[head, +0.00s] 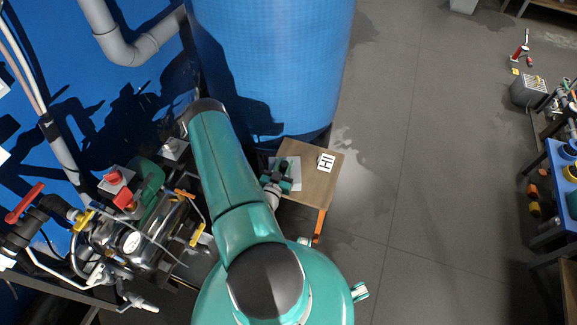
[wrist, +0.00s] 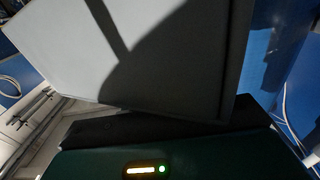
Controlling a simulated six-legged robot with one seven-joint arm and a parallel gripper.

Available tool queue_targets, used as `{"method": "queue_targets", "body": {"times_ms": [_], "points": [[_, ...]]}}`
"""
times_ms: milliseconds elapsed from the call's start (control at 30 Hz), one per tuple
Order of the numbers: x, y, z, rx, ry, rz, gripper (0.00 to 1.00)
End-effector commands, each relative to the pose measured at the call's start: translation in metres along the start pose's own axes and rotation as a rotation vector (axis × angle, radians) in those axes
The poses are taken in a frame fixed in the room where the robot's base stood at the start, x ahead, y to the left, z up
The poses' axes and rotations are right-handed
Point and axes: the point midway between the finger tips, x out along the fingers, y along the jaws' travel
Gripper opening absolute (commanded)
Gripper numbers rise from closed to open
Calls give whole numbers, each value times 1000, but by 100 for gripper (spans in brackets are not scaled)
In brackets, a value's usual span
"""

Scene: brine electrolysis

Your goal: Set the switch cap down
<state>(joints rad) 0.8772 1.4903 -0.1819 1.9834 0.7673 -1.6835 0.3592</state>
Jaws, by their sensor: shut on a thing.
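My gripper (head: 281,179) is at the left side of a small wooden-topped table (head: 318,188). It is shut on a pale grey flat-faced piece, which I take to be the switch cap (head: 295,171). In the wrist view the cap (wrist: 165,55) fills most of the upper picture as a broad grey face, partly in shadow, right above the dark jaw edge (wrist: 150,128). The fingertips are hidden there. In the head view the cap overlaps the tabletop; I cannot tell whether it touches it.
A black-and-white marker card (head: 326,162) lies on the table. A large blue tank (head: 275,65) stands behind it. Pipework with a red-handled valve (head: 25,203) and a red knob (head: 113,178) crowds the left. The grey floor (head: 430,210) to the right is open.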

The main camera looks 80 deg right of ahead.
Motion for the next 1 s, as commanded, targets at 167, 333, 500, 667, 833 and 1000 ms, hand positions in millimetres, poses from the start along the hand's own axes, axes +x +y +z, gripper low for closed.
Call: {"method": "queue_targets", "body": {"times_ms": [167,333,500,667,833,1000], "points": [[32,-7,29,1,1,0,3],[53,-13,54,1,1,-3,3],[62,-16,65,0,-1,-4,3],[64,-16,88,0,-1,-4,3],[64,-16,98,0,0,-4,3],[64,-17,97,0,0,-4,3]]}}
